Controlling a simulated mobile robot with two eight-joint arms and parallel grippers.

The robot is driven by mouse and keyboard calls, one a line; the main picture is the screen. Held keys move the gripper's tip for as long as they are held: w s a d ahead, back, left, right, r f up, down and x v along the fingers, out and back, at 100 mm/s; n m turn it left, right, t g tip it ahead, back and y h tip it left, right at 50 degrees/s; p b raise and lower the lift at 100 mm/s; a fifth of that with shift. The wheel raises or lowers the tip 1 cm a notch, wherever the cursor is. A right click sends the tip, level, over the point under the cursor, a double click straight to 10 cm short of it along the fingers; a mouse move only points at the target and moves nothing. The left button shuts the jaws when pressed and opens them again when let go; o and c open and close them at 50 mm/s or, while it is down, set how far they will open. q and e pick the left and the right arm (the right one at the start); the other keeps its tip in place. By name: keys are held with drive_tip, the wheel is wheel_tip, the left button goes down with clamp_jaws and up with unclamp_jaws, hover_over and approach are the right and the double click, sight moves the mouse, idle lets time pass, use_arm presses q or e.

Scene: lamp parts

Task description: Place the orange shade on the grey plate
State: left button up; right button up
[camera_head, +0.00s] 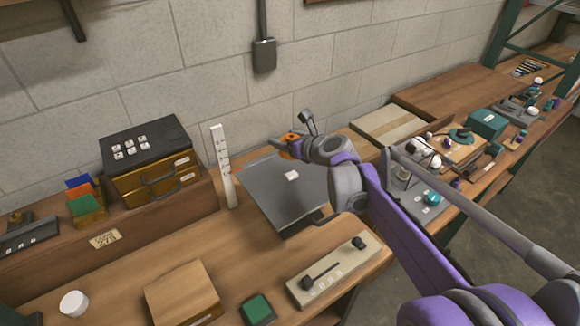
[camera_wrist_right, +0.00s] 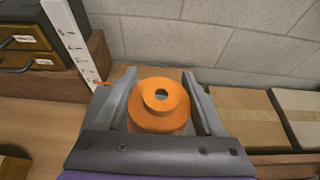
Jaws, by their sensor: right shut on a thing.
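The orange shade (camera_head: 287,153) is between the fingers of my right gripper (camera_head: 292,143), by the back edge of a flat grey plate. In the right wrist view the shade (camera_wrist_right: 158,118) shows as a round, stepped orange piece with a central hole, and a gripper finger is on each side of it. The grey plate (camera_head: 265,188) lies on the bench near the wall and bears a small white label. My right arm covers its right part. I cannot tell whether the shade touches the plate. My left gripper is not in view.
A white ruled strip (camera_head: 222,165) stands upright left of the plate. A black-topped drawer box (camera_head: 150,160) is further left. A beige slider box (camera_head: 335,272) and a wooden block (camera_head: 182,292) lie in front. Many small parts crowd the right of the bench.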

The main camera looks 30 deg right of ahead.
hover_over(286, 172)
wheel_tip(286, 172, down, 4)
drive_tip(key=shift+f, duration=0.15)
drive_tip(key=shift+f+b, duration=0.3)
drive_tip(key=shift+f, duration=2.1)
drive_tip(key=shift+f, duration=0.15)
drive_tip(key=o, duration=1.4)
drive_tip(key=shift+c, duration=0.2)
drive_tip(key=shift+s+r, duration=0.2)
drive_tip(key=shift+r, duration=0.1)
drive_tip(key=v, duration=1.1)
drive_tip(key=shift+s, duration=0.25)
